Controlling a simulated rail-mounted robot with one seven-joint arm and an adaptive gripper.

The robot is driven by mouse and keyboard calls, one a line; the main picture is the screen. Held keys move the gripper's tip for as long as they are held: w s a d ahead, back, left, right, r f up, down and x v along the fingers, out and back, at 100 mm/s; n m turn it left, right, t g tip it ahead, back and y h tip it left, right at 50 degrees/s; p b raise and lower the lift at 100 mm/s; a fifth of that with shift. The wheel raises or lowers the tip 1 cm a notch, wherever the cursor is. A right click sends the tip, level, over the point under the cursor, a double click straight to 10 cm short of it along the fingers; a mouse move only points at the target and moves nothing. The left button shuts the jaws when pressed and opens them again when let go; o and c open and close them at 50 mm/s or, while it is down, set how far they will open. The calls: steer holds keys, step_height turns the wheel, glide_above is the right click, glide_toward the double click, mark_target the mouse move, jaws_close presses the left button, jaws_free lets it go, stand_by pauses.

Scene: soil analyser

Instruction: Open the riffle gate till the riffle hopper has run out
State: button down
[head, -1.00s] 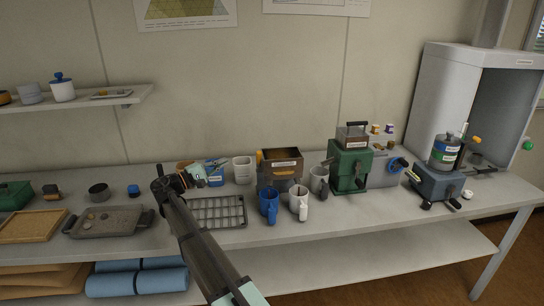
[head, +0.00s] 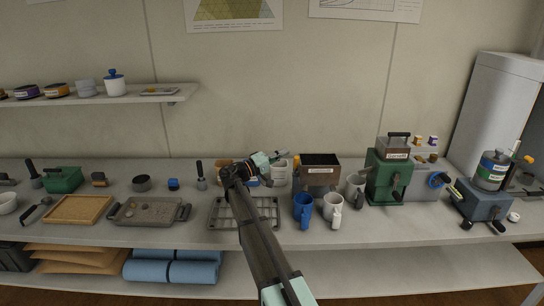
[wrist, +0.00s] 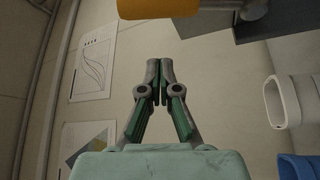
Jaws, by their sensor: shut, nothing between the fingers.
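The riffle box (head: 318,180) is a metal case with a dark open hopper top (head: 320,160), standing on the bench right of my gripper. An orange handle (head: 297,162), seemingly the gate's, is at its left side. In the wrist view an orange-yellow part (wrist: 165,10), likely this handle, is large at the top edge. My gripper (head: 286,153) is shut and empty, just left of the handle; its fingertips (wrist: 160,68) meet in the wrist view, apart from the orange part. The hopper's contents cannot be made out.
A wire rack (head: 215,214) lies below my arm. A white container (head: 279,174) stands beside the box. A grey mug (head: 355,186) and a green machine (head: 386,175) are to its right. A wall shelf (head: 100,98) is at upper left.

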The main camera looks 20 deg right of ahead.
mark_target(296, 166)
steer(key=s, duration=0.1)
steer(key=s+d+p, duration=0.1)
steer(key=s+f+p, duration=0.1)
steer(key=shift+s+d, duration=0.2)
steer(key=shift+d, duration=0.1)
steer(key=shift+s+f+b, duration=0.15)
steer(key=shift+f+b, duration=0.1)
steer(key=shift+b, duration=0.65)
